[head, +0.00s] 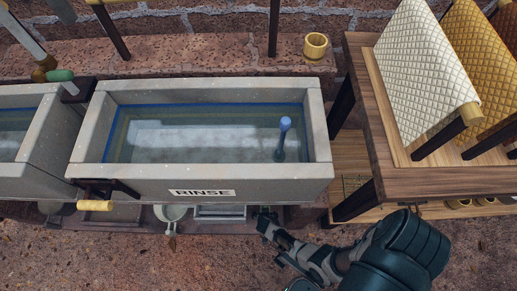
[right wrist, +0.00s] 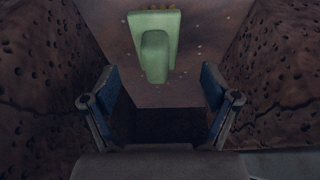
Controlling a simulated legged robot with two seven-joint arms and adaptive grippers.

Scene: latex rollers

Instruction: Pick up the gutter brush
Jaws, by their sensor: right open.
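A pale green brush-like thing (right wrist: 155,45) with a raised grip and small tan tufts at its top edge shows in the right wrist view. It looks like the gutter brush and lies on a speckled reddish surface, ahead of my fingers. My right gripper (right wrist: 160,75) is open, with one finger on either side of the picture's middle and nothing between them. In the head view my right gripper (head: 264,220) is low, by the shelf under the front of the rinse trough. I cannot make out the brush in the head view. My left gripper is out of view.
The stone rinse trough (head: 200,183) full of water stands above the low shelf. Beneath it are a pale pan (head: 172,213) and a grey tray (head: 220,212). Dark pitted walls (right wrist: 45,80) rise on both sides of my right gripper. A wooden rack (head: 450,183) stands at right.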

